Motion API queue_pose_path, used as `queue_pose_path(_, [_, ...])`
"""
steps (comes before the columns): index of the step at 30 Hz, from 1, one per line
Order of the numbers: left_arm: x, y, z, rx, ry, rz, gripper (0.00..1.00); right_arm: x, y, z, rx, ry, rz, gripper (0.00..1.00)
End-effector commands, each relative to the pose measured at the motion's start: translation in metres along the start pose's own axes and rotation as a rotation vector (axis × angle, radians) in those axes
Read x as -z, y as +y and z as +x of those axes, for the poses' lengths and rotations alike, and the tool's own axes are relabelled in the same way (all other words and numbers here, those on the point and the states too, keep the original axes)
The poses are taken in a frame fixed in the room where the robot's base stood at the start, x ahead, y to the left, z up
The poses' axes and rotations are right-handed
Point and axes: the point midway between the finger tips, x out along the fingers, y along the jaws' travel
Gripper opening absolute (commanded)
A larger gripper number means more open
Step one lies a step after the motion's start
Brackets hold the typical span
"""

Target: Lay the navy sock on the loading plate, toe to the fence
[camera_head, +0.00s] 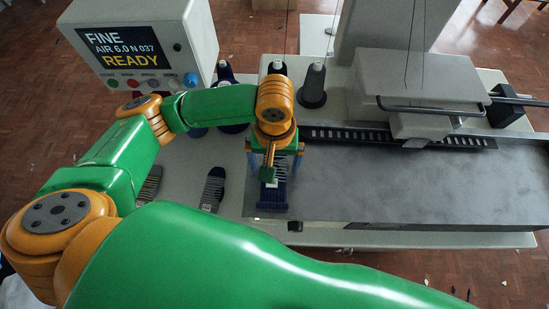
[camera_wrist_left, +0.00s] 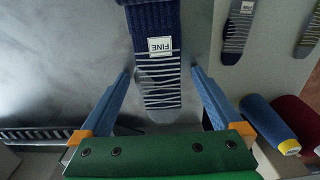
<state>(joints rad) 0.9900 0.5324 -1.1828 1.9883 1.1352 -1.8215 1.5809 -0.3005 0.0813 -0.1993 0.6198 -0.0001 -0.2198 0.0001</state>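The navy sock (camera_wrist_left: 158,48) has white stripes, a grey toe and a white FINE label. It lies flat on the grey loading plate (camera_wrist_left: 75,60), near the plate's edge. In the head view the sock's navy cuff (camera_head: 273,200) points toward me and its toe end is hidden under my gripper. My left gripper (camera_head: 272,168) is over the toe half. In the left wrist view its blue fingers (camera_wrist_left: 158,74) are wide apart, one on each side of the sock, with gaps showing. My right gripper is not in view.
Other socks (camera_head: 212,188) lie on the pale table left of the plate. Thread cones (camera_head: 313,85) stand behind. A slotted black rail (camera_head: 345,134) runs along the plate's back, below the machine head (camera_head: 420,85). The control box (camera_head: 140,45) reads READY. The plate's right side is clear.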

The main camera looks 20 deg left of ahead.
Motion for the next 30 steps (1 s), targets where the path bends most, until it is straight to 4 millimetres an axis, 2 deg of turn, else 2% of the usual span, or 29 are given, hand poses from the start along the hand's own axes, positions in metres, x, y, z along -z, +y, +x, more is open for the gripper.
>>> queue_pose_path(2, [0.0, 0.0, -0.005, -0.002, 0.001, 0.001, 1.0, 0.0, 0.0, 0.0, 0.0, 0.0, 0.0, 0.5])
queue_pose_path(5, [0.001, 0.001, -0.023, -0.005, 0.003, 0.002, 1.0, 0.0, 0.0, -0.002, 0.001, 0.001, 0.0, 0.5])
queue_pose_path(12, [0.001, 0.001, -0.09, -0.003, 0.007, 0.001, 1.0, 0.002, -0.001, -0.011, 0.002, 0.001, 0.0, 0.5])
queue_pose_path(15, [0.001, 0.0, -0.109, -0.001, 0.005, -0.001, 1.0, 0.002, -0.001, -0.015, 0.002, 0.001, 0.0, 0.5])
queue_pose_path(20, [0.0, 0.0, -0.122, -0.001, 0.001, 0.0, 1.0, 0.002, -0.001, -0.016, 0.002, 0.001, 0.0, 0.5])
queue_pose_path(30, [0.0, 0.0, -0.122, -0.001, -0.001, 0.0, 1.0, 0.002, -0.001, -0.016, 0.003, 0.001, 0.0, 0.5])
